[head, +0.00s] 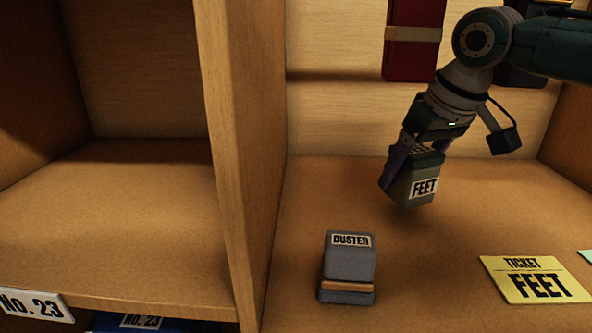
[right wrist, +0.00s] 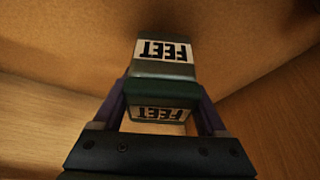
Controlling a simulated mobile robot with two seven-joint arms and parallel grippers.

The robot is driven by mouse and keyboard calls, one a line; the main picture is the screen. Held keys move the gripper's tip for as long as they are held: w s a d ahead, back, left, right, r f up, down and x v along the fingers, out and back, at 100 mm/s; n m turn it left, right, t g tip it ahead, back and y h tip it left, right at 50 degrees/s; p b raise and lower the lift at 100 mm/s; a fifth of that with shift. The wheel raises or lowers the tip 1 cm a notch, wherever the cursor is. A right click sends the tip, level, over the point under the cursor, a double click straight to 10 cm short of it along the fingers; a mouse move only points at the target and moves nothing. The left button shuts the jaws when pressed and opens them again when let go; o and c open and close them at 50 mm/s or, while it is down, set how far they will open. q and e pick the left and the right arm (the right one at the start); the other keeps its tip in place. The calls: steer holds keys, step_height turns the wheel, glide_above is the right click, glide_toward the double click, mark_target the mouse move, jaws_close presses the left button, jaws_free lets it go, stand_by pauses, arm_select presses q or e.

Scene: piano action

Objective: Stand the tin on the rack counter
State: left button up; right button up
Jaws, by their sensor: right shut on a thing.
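A small grey-green tin (head: 424,188) labelled FEET is held by my right gripper (head: 414,163), its purple fingers shut on the tin's sides. The tin is slightly tilted and appears to be just above the counter, with a shadow below it. In the right wrist view the tin (right wrist: 162,68) sits between the fingers (right wrist: 160,112), with FEET labels on two of its faces. The wooden rack counter (head: 400,250) spreads below it, in the right-hand bay. My left gripper is out of view.
A grey block labelled DUSTER (head: 348,265) stands on the counter at the front left. A yellow FEET ticket (head: 535,279) lies at the front right. A wooden partition (head: 242,160) borders the left bay, which is empty. A red object (head: 408,62) is at the back wall.

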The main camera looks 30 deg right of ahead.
steer(key=shift+f, duration=1.25)
steer(key=shift+f, duration=0.1)
steer(key=o, duration=1.6)
steer(key=v, duration=0.3)
steer(key=shift+w+p, duration=0.1)
steer(key=shift+p, duration=0.3)
steer(key=s, duration=0.7)
steer(key=s+a, duration=0.1)
steer(key=s, duration=0.3)
steer(key=shift+p, duration=0.35)
steer(key=shift+s+a, duration=0.15)
steer(key=shift+s, duration=0.45)
